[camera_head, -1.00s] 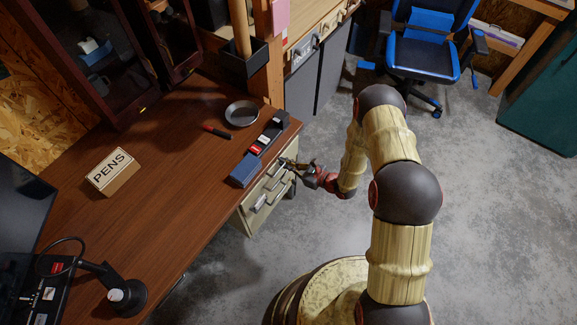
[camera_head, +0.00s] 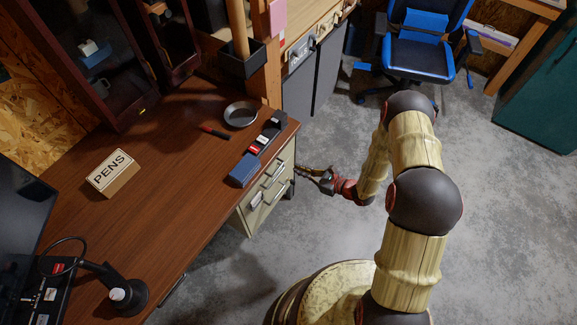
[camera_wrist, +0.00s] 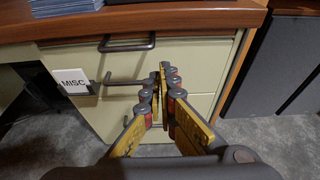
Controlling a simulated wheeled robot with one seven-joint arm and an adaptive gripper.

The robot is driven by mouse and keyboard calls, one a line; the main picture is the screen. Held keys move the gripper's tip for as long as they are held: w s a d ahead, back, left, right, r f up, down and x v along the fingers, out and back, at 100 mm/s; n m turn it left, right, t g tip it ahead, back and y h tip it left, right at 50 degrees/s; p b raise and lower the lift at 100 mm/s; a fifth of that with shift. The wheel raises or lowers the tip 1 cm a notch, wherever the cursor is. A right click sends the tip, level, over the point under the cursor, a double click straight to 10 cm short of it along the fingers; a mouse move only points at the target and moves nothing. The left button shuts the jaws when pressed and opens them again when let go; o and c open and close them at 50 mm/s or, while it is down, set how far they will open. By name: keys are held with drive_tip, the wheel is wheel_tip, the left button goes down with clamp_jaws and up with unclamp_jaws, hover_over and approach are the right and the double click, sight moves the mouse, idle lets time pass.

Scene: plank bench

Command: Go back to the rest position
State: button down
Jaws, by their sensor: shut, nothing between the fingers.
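My gripper (camera_head: 313,172) is shut and empty, in the air to the right of the desk's drawer cabinet (camera_head: 262,204) in the head view. In the wrist view my gripper (camera_wrist: 164,75) points at the front of the drawer cabinet (camera_wrist: 190,60). Its fingertips lie together, in front of the drawer handles. All the drawers look closed. A white label reading MISC (camera_wrist: 73,82) is on the cabinet front at the left. I cannot tell the exact gap between fingertips and cabinet, but in the head view they look apart.
A blue chair (camera_head: 424,48) stands at the back. Grey floor (camera_head: 500,220) is open to the right.

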drive_tip(key=shift+p+v, duration=0.35)
drive_tip(key=shift+v, duration=2.15)
drive_tip(key=shift+s+a, duration=0.1)
drive_tip(key=shift+s, duration=0.05)
